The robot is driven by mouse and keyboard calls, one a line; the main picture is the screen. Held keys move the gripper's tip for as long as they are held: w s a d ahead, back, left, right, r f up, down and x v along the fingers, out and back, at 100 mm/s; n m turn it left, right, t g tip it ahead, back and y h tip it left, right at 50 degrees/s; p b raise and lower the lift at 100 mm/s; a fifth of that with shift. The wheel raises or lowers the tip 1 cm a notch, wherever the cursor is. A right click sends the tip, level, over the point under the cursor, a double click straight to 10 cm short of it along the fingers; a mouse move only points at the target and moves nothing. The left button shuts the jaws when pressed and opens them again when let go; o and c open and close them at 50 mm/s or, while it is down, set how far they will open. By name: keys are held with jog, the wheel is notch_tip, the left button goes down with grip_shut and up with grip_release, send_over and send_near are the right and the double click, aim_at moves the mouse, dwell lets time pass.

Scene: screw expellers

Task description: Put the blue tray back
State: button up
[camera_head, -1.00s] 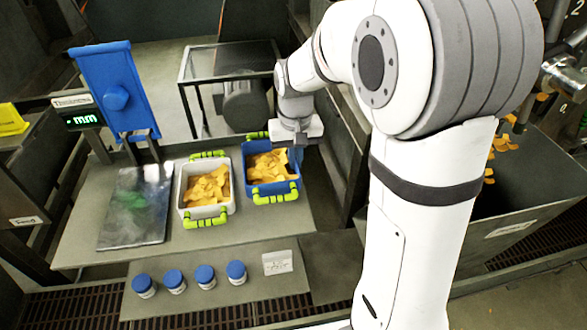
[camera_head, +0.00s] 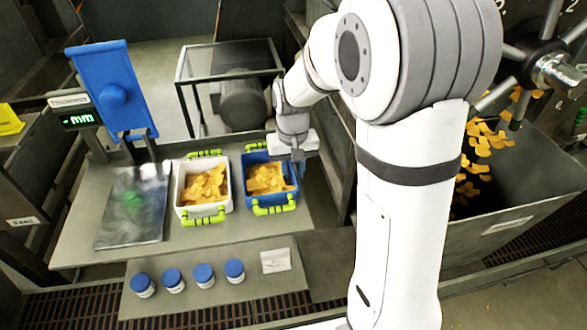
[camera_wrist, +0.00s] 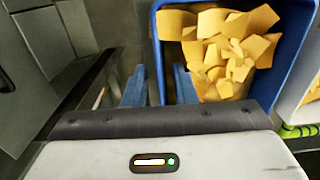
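The blue tray (camera_head: 297,190), with lime-green handles and filled with yellow-orange pieces, sits on the grey bench just right of the white tray in the head view. In the wrist view the blue tray (camera_wrist: 283,75) fills the upper right. My gripper (camera_head: 298,158) is at the blue tray's right rear side. In the wrist view my gripper (camera_wrist: 160,85) has its two blue fingers apart, one outside the tray wall and one on the inner side, with the wall between them. Whether either finger touches the wall is hard to tell.
The white tray (camera_head: 180,195), also full of yellow pieces, stands close on the left. A dark scale plate (camera_head: 130,215) with a display (camera_head: 78,120) is further left. Several blue-capped jars (camera_head: 173,280) stand on the lower shelf. Orange pieces fall into a bin (camera_head: 540,165) at right.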

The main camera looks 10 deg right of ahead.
jog(key=shift+r, duration=0.1)
notch_tip(320, 180, up, 11)
jog(key=s+d+f+t, duration=0.1)
jog(key=s+d, duration=0.1)
jog(key=s, duration=0.7)
jog(key=s+d+f+t, duration=0.1)
jog(key=s+d+t, duration=0.1)
jog(key=s, duration=0.7)
jog(key=shift+s, duration=0.4)
dwell(0.5)
